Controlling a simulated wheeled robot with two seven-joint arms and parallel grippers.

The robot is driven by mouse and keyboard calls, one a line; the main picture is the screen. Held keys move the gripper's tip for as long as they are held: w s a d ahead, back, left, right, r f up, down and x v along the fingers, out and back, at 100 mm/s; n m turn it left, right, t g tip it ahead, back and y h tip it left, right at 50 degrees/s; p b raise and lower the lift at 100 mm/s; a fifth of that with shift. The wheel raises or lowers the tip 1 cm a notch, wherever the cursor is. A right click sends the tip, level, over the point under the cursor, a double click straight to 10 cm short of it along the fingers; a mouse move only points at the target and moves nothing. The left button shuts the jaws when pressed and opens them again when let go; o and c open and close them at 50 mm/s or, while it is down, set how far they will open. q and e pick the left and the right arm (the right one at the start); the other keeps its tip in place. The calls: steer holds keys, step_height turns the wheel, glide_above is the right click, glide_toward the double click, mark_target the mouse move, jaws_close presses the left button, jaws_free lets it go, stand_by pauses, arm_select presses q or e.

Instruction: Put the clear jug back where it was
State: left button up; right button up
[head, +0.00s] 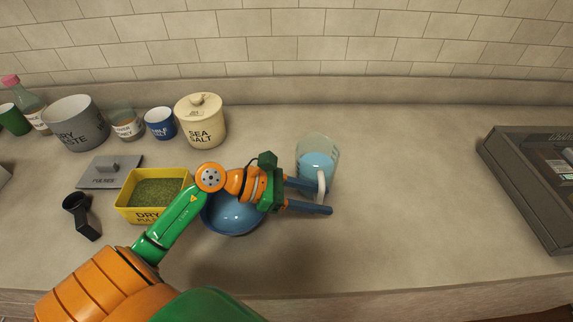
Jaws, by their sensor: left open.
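The clear jug (318,150) stands upright on the counter right of centre, with pale blue contents and a whitish handle facing the front. My left gripper (324,199) reaches in from the left at the front of the jug. Its two blue fingers are apart and point right. The handle's lower end shows by the fingertips, and I cannot tell whether the fingers touch it. My right gripper is not in view.
A blue bowl (232,217) lies partly under my left arm, beside a yellow tub (153,208) of green stuff. A grey lid (110,172), black scoop (82,218) and sea salt jar (201,124) are left. A dark case (535,185) is far right; counter between is clear.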

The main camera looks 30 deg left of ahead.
arm_select(q)
steer(key=b+v, duration=0.3)
steer(key=v, duration=0.8)
steer(key=shift+s+r, duration=0.1)
steer(key=shift+s, duration=0.1)
stand_by(0.4)
